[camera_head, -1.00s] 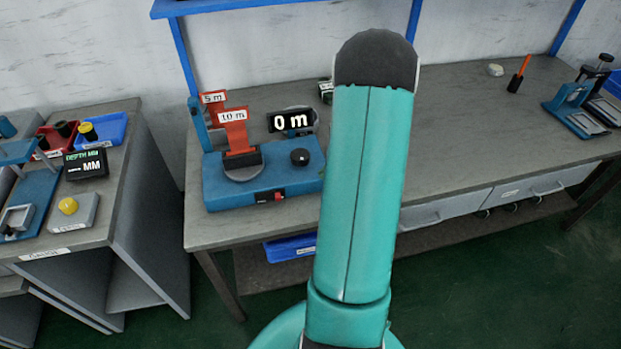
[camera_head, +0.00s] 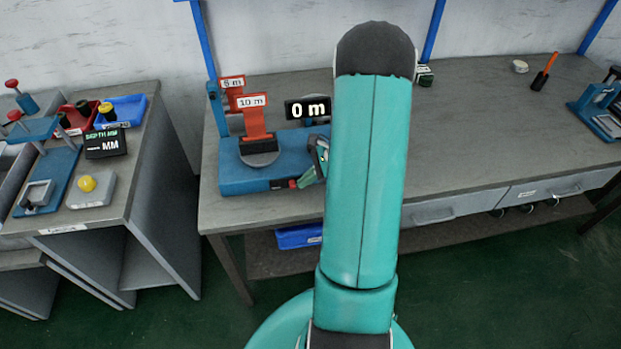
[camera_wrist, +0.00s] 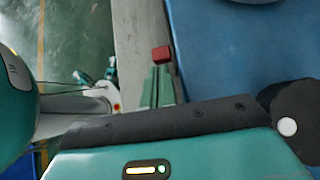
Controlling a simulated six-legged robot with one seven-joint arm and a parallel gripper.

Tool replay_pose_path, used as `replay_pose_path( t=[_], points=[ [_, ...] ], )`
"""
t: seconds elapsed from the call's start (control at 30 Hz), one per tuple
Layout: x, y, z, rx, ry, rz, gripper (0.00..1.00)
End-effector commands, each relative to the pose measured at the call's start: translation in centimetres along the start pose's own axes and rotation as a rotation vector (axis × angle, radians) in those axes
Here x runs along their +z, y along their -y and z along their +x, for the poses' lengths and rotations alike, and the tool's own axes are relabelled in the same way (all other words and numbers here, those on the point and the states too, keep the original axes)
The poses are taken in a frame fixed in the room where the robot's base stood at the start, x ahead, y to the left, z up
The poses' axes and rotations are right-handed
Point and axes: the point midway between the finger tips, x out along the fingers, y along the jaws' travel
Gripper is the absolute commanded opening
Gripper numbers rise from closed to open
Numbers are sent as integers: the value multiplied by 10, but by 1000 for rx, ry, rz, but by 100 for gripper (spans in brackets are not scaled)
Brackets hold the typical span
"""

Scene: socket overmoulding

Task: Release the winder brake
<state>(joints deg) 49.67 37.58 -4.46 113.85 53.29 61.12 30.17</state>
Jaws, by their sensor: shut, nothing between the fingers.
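The winder (camera_head: 235,178) is a blue box on the long bench, left of my arm in the head view. A small red block (camera_head: 293,184) sits on its front face; I cannot read any label that names it as the brake. In the wrist view the red block (camera_wrist: 161,54) lies at the edge of the blue body. My gripper (camera_wrist: 157,70) is shut and empty, its teal fingertips right by the red block; I cannot tell if they touch it. In the head view my gripper (camera_head: 310,179) shows at the winder's front right, partly hidden by my arm.
The display (camera_head: 307,108) reads 0 m. Red tags marked 5 m (camera_head: 232,83) and 10 m (camera_head: 251,101) stand on the winder. A side bench (camera_head: 120,190) at left holds a depth gauge display (camera_head: 104,144) and a yellow button (camera_head: 87,184).

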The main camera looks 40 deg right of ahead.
Motion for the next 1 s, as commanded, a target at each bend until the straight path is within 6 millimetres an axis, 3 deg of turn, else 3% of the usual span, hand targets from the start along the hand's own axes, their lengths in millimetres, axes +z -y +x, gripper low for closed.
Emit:
replay_pose_path(
  t=[0.23,0.5,1.0],
  points=[
    [5,0,5,1,1,-1,0],
    [34,0,33,2,1,-1,0],
    [35,-1,35,7,6,-3,0]
  ],
)
